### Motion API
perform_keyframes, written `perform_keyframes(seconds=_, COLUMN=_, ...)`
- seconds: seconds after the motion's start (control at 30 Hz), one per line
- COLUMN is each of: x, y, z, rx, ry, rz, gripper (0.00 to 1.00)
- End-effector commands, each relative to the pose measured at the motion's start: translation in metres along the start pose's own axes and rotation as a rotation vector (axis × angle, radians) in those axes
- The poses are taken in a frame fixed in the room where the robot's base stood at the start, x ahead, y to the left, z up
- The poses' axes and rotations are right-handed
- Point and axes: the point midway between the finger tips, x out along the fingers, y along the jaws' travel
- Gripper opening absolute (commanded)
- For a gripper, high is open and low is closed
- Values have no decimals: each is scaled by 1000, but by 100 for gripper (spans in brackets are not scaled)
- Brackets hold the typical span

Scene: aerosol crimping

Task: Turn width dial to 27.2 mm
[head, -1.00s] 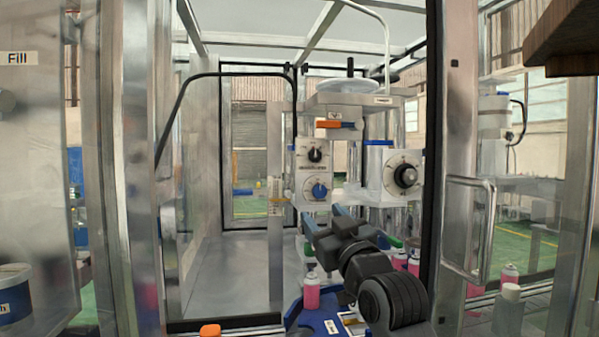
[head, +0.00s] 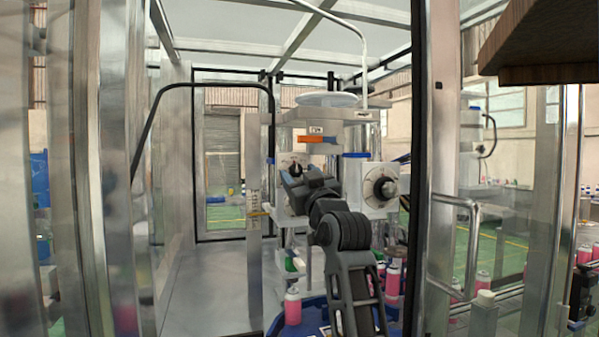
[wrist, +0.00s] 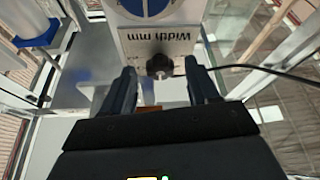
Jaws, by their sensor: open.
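A white panel (wrist: 187,40) labelled "Width mm" appears upside down in the wrist view. A dark round knob (wrist: 159,66) and part of a blue dial (wrist: 148,7) lie on opposite sides of the lettering; I cannot tell which the label belongs to. My gripper (wrist: 160,72) is open, its fingers on either side of the dark knob in the picture; contact is not visible. In the head view, a black dial (head: 296,167) shows just above my gripper (head: 287,184), which hides the blue dial beneath it. The scale readings are not legible.
An orange-handled part (head: 316,139) sits above. Pink cans (head: 293,308) stand below. Metal frame posts (head: 421,180) flank the opening.

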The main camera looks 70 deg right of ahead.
Motion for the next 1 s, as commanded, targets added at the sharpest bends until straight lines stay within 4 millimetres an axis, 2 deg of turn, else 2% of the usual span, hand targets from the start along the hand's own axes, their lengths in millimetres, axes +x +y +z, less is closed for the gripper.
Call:
perform_keyframes(seconds=0.33, x=5, y=0, z=0, rx=0, ry=1, rz=0, gripper=60)
perform_keyframes(seconds=0.9, x=4, y=0, z=0, rx=0, ry=1, rz=0, gripper=5)
perform_keyframes(seconds=1.0, x=4, y=0, z=0, rx=1, ry=1, rz=0, gripper=4)
